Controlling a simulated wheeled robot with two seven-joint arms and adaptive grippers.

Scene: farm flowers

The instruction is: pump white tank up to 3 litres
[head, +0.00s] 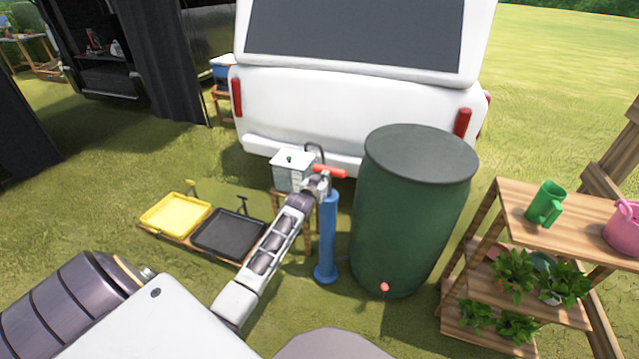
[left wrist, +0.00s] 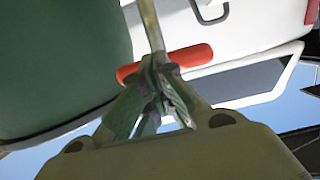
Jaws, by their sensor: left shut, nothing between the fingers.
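The white tank (head: 291,172) is a small box with a white lid on a wooden stand, behind the pump. The blue pump (head: 327,240) stands upright on the grass with a red handle (head: 330,171) at its top. My left gripper (head: 318,184) is at the handle's left part, its fingers shut with nothing between them. In the left wrist view the shut fingers (left wrist: 157,85) overlap the red handle (left wrist: 192,56), and a thin rod (left wrist: 152,25) runs from it. Whether they touch the handle I cannot tell. No level reading is legible. My right gripper is not in view.
A big green barrel (head: 412,220) stands close right of the pump. A wooden plant shelf (head: 570,222) is farther right. Yellow (head: 176,213) and black (head: 228,233) trays are at left. A white van (head: 350,110) is behind. Open grass lies around.

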